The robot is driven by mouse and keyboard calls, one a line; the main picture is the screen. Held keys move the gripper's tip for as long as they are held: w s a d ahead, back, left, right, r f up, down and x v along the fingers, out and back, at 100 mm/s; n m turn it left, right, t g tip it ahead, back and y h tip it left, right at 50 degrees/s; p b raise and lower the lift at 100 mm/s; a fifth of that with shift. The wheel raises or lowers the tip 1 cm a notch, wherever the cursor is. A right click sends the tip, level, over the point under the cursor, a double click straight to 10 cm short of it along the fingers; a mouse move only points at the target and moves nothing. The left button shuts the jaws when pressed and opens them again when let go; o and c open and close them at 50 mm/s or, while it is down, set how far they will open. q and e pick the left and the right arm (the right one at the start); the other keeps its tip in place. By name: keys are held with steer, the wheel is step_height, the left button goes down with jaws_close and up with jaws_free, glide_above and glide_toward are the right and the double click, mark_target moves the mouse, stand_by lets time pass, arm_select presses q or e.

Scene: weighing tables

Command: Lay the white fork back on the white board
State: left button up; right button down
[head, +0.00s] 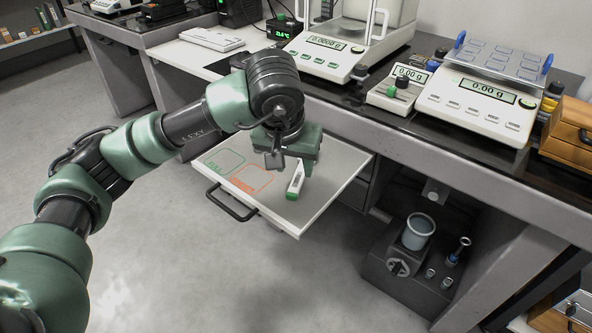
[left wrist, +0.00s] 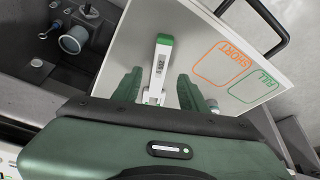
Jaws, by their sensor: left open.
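The white board (head: 325,176) is a pale pull-out shelf below the bench, with a dark handle at its front. A slim white piece with a green end (head: 296,181), taken as the white fork, is at the board's right part. No prongs can be made out. My left gripper (head: 293,163) is directly over it, pointing down. In the left wrist view the white fork (left wrist: 158,72) shows between my left gripper's (left wrist: 158,88) two open green fingers, with gaps on both sides. Its near end is hidden by the gripper body. My right gripper is not in view.
A green outlined square (head: 224,161) and an orange one (head: 252,180) are marked on the board's left part. Balances (head: 478,100) stand on the dark bench above. A grey cup (head: 418,231) stands on a low dark unit at the right. The floor at left is clear.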

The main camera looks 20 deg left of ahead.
arm_select(q)
steer(key=v, duration=0.6)
steer(key=shift+s+r+p, duration=0.2)
steer(key=shift+r+p, duration=0.15)
steer(key=shift+p, duration=0.1)
